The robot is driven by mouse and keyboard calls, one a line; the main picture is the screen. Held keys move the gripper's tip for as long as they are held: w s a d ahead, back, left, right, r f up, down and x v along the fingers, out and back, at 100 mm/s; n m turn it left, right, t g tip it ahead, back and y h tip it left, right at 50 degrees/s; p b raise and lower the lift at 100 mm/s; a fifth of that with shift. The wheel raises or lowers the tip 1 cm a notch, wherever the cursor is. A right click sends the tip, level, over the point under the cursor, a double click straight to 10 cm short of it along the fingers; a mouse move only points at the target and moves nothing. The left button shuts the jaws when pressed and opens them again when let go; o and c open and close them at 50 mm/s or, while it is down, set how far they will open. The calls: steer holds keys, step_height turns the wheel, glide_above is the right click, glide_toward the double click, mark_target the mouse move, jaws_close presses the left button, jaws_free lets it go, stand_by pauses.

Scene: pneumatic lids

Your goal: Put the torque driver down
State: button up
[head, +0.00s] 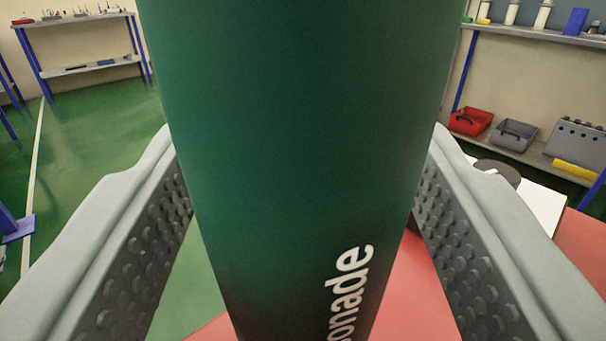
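A large dark green cylinder (300,150) fills the middle of the head view. White lettering on it, partly cut off, reads "onade". My gripper (304,145) has one grey finger with a studded pad on each side of it. The fingertips meet the cylinder's left and right edges, so my gripper is shut on it. The cylinder's top and bottom run out of the frame. No torque driver can be made out.
A red surface (420,290) lies below, with a white sheet or panel (535,200) and a dark round object (497,172) at right. Behind it, a shelf holds a red bin (470,121) and a grey bin (512,135). Open green floor (100,130) lies left.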

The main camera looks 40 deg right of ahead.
steer(key=shift+s+a+r, duration=0.1)
steer(key=v, duration=1.1)
steer(key=shift+s+a, duration=0.2)
steer(key=shift+s, duration=0.1)
steer(key=s+a+r+n+t+y, duration=0.2)
steer(key=s+a+r+n+y, duration=0.1)
steer(key=s+r+y, duration=0.4)
steer(key=s+a+r+n+t+y, duration=0.2)
steer(key=s+a+r+t, duration=0.15)
steer(key=s+r, duration=0.4)
steer(key=s+a+r+n+g+y, duration=0.1)
steer(key=s+r, duration=0.1)
steer(key=s, duration=0.7)
steer(key=s+a+r+n+g+y, duration=0.1)
steer(key=s+r+n+y, duration=0.1)
steer(key=s, duration=0.7)
steer(key=shift+s, duration=0.3)
steer(key=shift+r+g, duration=0.1)
steer(key=shift+g, duration=0.15)
